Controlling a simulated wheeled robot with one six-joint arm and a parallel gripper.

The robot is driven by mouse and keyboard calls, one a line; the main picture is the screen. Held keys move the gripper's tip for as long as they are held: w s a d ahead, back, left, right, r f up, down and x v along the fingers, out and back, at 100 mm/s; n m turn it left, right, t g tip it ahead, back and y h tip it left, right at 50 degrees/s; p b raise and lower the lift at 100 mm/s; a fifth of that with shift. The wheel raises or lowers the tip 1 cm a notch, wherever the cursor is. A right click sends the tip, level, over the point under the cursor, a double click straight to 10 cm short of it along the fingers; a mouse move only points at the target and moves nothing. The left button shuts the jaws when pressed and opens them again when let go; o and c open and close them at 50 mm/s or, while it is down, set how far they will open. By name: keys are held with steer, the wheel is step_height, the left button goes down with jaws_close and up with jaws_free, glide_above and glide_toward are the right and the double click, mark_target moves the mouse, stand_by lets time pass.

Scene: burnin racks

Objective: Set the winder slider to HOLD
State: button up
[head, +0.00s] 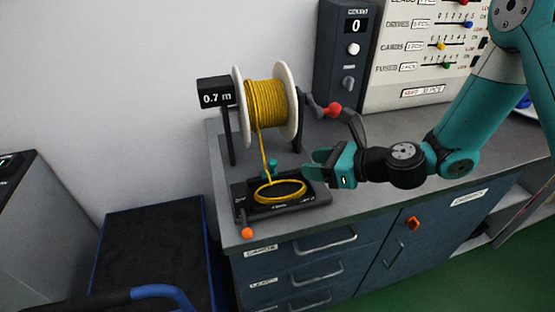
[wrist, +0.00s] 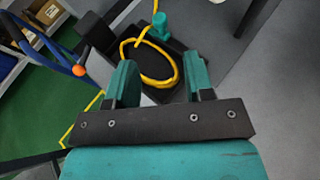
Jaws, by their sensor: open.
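The winder stands at the left end of the bench; its spool (head: 266,103) holds yellow cable and its display (head: 216,98) reads 0.7 m. Its black base (head: 318,197) carries a loop of yellow cable (head: 279,190), also in the wrist view (wrist: 174,80). A teal peg (head: 271,168) stands behind the loop; it shows in the wrist view (wrist: 160,27). An orange knob (head: 247,233) sits at the base's front left corner, also in the wrist view (wrist: 79,70). Small labels on the base are unreadable, so the slider's setting cannot be told. My gripper (head: 315,164) is open and empty, right of the loop.
A crank with a red knob (head: 333,110) sticks out right of the spool, close behind my gripper. A dark unit (head: 345,70) reading 0 and a panel with coloured sliders (head: 430,45) stand at the back.

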mark_target(276, 163)
steer(key=p+x, duration=0.2)
steer(key=x, duration=0.8)
steer(key=shift+w+a, duration=0.15)
steer(key=shift+a, duration=0.1)
